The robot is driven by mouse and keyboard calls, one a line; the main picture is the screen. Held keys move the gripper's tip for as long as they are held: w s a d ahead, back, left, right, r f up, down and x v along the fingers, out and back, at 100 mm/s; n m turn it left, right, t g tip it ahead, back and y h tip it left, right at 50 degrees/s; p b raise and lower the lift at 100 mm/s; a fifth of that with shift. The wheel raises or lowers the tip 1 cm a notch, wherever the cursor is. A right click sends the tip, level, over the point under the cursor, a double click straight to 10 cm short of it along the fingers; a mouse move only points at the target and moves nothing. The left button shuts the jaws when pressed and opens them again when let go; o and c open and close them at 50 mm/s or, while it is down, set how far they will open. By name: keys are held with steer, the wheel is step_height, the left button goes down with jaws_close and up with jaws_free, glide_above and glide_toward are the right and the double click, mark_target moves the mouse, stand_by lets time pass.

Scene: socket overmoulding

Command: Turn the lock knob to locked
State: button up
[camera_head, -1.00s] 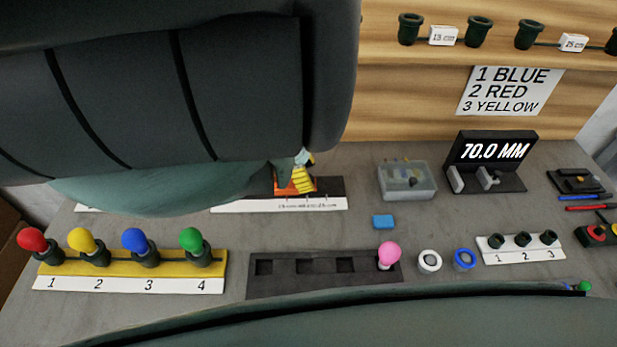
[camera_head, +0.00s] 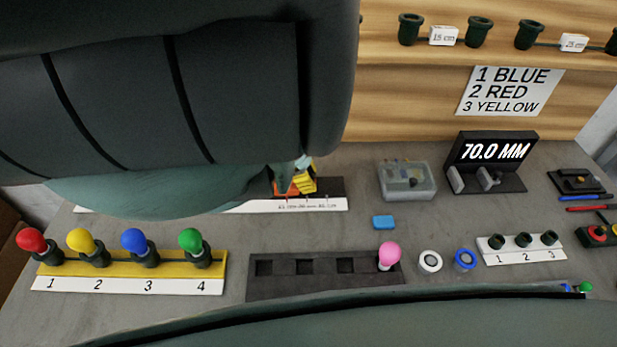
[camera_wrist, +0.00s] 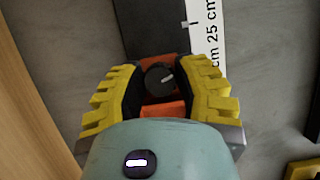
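The lock knob (camera_wrist: 160,77) is a round black knob with a pale pointer line, on an orange-red block on a dark rail. In the wrist view the pointer is tilted, toward the upper right. My gripper (camera_wrist: 160,86) has its yellow, black-padded fingers on either side of the knob and block. It looks open, with small gaps beside the knob; contact is hard to judge. In the head view my gripper (camera_head: 302,184) is at the orange block (camera_head: 283,187), mostly behind my arm, and the knob is hidden there.
A white centimetre scale (camera_wrist: 207,40) runs beside the rail. In the head view, a dark slotted tray (camera_head: 323,283), a blue block (camera_head: 383,222), a clear box (camera_head: 407,181) and a 70.0 MM display (camera_head: 492,150) stand near. Grey table is bare between them.

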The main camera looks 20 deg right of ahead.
jaws_close()
steer(key=shift+w+f+m+b, duration=0.1)
steer(key=shift+f+m+b, duration=0.15)
steer(key=shift+m+b, duration=0.6)
steer(key=shift+r+m+g+b, duration=0.25)
steer(key=shift+g+b, duration=0.15)
steer(key=shift+b, duration=0.15)
steer(key=o, duration=0.6)
jaws_free()
steer(key=shift+r+p, duration=0.1)
steer(key=shift+p, duration=0.25)
